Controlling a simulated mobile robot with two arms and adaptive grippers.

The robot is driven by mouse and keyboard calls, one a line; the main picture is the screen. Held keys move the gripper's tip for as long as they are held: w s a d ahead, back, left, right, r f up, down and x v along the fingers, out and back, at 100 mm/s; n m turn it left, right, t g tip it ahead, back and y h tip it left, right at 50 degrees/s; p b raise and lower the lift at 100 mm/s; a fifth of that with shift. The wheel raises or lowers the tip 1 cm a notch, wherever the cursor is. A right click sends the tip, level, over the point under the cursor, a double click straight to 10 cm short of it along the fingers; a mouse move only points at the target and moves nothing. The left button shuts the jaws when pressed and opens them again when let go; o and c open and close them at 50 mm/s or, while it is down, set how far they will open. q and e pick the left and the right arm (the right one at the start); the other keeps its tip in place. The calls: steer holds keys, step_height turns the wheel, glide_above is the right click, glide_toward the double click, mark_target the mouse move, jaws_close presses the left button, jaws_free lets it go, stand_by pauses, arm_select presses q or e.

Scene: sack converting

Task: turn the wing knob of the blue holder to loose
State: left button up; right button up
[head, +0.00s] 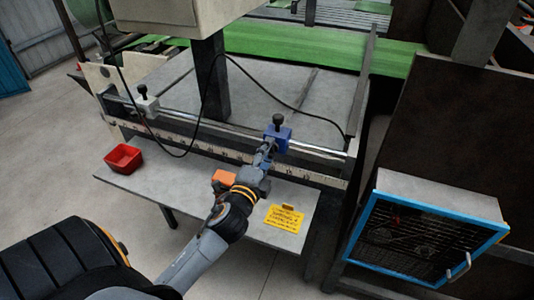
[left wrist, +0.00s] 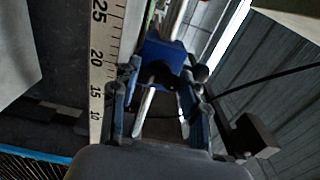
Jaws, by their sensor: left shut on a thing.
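The blue holder (head: 284,132) sits on the steel rail at the front of the machine, with a black knob (head: 278,119) standing on top. My left gripper (head: 267,150) reaches up to the front of it from below. In the left wrist view the blue holder (left wrist: 165,50) is straight ahead between the fingertips. The dark wing knob (left wrist: 158,75) shows on its near face. The left gripper is shut on the wing knob; the exact contact is dark and partly hidden by the fingers. My right gripper is not in view.
A white holder (head: 147,104) sits further left on the rail (head: 205,126); a scale (head: 190,143) runs below. The grey shelf (head: 150,185) carries a red bin (head: 123,158), an orange block (head: 223,179) and a yellow sign (head: 284,218). A blue-framed heater (head: 425,240) stands right.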

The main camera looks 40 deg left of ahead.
arm_select(q)
steer(key=o, duration=1.2)
steer(key=shift+c, duration=0.2)
steer(key=v, duration=1.2)
steer(key=shift+f, duration=0.1)
